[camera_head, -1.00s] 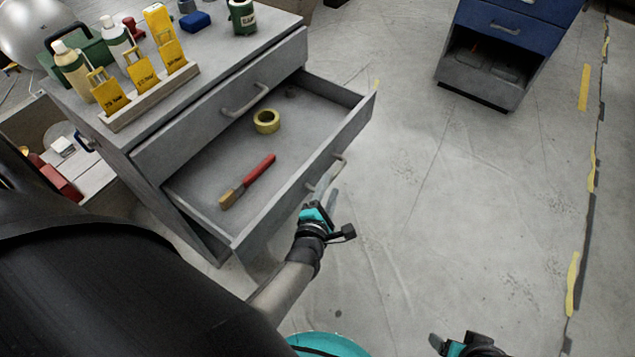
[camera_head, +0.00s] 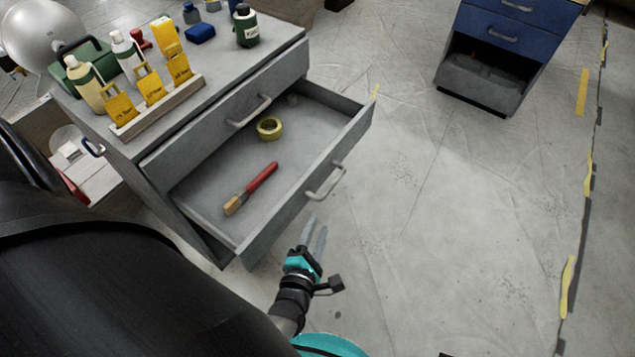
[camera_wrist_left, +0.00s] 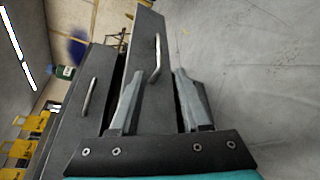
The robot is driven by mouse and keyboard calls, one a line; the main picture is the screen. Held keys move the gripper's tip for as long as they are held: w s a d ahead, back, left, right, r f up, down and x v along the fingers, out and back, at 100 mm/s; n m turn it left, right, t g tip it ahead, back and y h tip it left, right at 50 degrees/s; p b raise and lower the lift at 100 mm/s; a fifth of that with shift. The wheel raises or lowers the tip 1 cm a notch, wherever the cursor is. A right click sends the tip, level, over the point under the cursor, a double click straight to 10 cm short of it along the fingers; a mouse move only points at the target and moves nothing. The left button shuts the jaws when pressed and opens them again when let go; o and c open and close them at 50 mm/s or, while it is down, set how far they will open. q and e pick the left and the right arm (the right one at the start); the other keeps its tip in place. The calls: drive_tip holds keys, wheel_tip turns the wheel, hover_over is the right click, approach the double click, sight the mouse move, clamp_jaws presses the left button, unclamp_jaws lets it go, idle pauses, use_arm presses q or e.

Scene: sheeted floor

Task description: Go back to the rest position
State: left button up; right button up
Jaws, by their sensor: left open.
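My left gripper (camera_head: 315,237) is open and empty in the head view, in front of the pulled-out drawer (camera_head: 205,192). It is apart from the drawer's handle (camera_head: 325,182). In the left wrist view the two fingers (camera_wrist_left: 158,105) stand wide apart, with the drawer front and its handle (camera_wrist_left: 156,60) beyond them. In the drawer lie a red-handled brush (camera_head: 251,188) and a yellow tape roll (camera_head: 269,128). My right gripper is not clearly visible; only a small dark part shows at the bottom edge of the head view.
The grey cabinet (camera_head: 225,85) carries bottles, a rack of yellow tags (camera_head: 155,107), a green case (camera_head: 85,65) and a dark green bottle (camera_head: 246,25). A blue cabinet (camera_head: 500,50) stands at the back right. The floor (camera_head: 440,220) right of the drawer is clear.

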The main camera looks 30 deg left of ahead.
idle(0.4)
use_arm(q)
drive_tip(key=s+d+f+m+g+h+p, duration=0.1)
drive_tip(key=s+f+m+g+h+p, duration=0.15)
drive_tip(key=s+f+m, duration=0.4)
drive_tip(key=s+d+f+m+g+h+p, duration=0.1)
drive_tip(key=f+m+g+h+p, duration=0.2)
drive_tip(key=m, duration=0.6)
drive_tip(key=s+a+f+m+g+y+p, duration=0.1)
drive_tip(key=s+a+f+m+g, duration=0.2)
drive_tip(key=s+m, duration=0.4)
drive_tip(key=s+a+f+m+g+y+p, duration=0.1)
drive_tip(key=s+a+f+m+g, duration=0.1)
drive_tip(key=s+a+m+g, duration=0.2)
drive_tip(key=s+m, duration=0.3)
drive_tip(key=s, duration=0.1)
drive_tip(key=shift+s+f, duration=0.15)
drive_tip(key=shift+f, duration=0.25)
use_arm(e)
drive_tip(key=s+d+f, duration=0.7)
drive_tip(key=s, duration=0.3)
drive_tip(key=shift+d+f+h, duration=0.15)
drive_tip(key=shift+f+h, duration=0.05)
drive_tip(key=shift+h, duration=0.2)
